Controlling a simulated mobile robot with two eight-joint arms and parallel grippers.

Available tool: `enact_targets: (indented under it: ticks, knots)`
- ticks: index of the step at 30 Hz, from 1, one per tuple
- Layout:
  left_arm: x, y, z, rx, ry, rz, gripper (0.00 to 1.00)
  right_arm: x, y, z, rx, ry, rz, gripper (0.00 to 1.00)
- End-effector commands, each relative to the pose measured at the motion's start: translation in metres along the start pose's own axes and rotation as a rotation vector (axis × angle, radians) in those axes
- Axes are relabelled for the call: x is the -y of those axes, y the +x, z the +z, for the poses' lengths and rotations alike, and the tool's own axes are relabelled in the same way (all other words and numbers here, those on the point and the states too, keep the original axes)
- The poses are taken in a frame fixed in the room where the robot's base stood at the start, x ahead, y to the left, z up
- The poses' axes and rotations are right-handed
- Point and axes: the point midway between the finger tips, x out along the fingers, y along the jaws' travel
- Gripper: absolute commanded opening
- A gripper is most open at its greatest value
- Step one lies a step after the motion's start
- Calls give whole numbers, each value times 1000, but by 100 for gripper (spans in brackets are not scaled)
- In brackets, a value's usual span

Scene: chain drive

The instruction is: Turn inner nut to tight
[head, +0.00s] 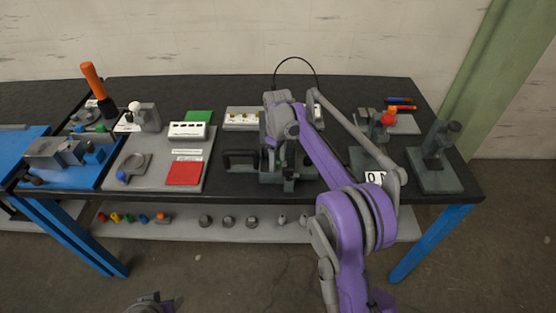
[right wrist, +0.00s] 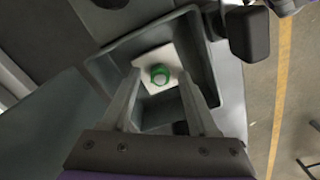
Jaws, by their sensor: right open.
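A green round piece with a pale centre (right wrist: 160,74) sits on a white square plate (right wrist: 151,57) inside a grey open-topped housing (right wrist: 119,50) in the right wrist view. I cannot tell whether this green piece is the inner nut. My right gripper (right wrist: 161,78) is open, with one finger on each side of it in the picture. Contact cannot be made out. In the head view my right arm's grey wrist stands over the dark fixture (head: 270,178) at the table's middle and hides much of it.
The black table (head: 340,90) holds a grey board (head: 143,180) with a red square and green patch on the left. A black cable (head: 296,59) arches behind my wrist. Stands with a red knob (head: 390,115) and a dark top (head: 437,150) are on the right.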

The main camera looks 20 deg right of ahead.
Motion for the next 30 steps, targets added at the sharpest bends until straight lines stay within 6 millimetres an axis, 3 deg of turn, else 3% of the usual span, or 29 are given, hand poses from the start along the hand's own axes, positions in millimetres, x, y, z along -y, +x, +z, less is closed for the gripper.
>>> enact_targets:
  ticks: [2, 11, 22, 30]
  knots:
    - [0, 0, 0, 0, 0, 0, 50, 0, 0, 0, 0, 0, 0, 55]
    - [0, 0, 0, 0, 0, 0, 50, 0, 0, 0, 0, 0, 0, 1]
    - [0, 0, 0, 0, 0, 0, 50, 0, 0, 0, 0, 17, 0, 0]
    - [0, -1, -1, -1, 0, 0, 50, 0, 0, 0, 0, 139, 0, 0]
